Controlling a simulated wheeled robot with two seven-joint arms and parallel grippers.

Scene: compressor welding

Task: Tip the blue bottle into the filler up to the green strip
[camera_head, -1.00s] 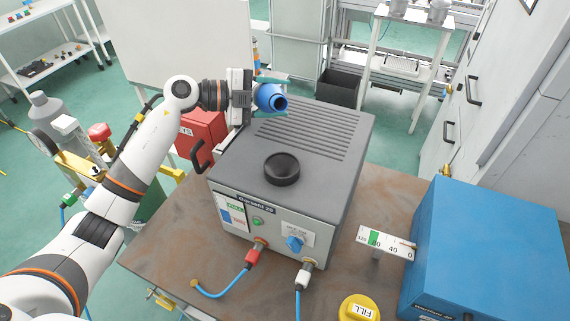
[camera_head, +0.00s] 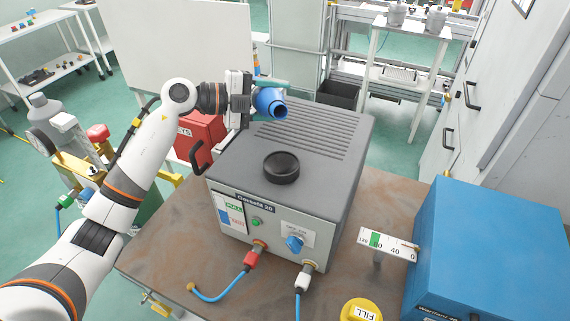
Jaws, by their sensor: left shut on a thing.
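My left gripper (camera_head: 262,100) is shut on the blue bottle (camera_head: 268,103) and holds it above the back left of the grey machine. The bottle is tilted, its open mouth facing right and toward the camera. The filler, a round black opening (camera_head: 281,167), sits on top of the grey machine (camera_head: 232,166), below and in front of the bottle, apart from it. A white gauge (camera_head: 388,245) marked 120, 80, 40 and 0 carries the green strip (camera_head: 376,239) near its left end. My right gripper is not in view.
A blue box (camera_head: 490,245) stands right of the gauge. A yellow FILL cap (camera_head: 361,311) lies at the table's (camera_head: 185,240) front. Blue hoses (camera_head: 222,291) run from the machine's front. A red box (camera_head: 200,135) and a gas cylinder (camera_head: 42,108) are at the left.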

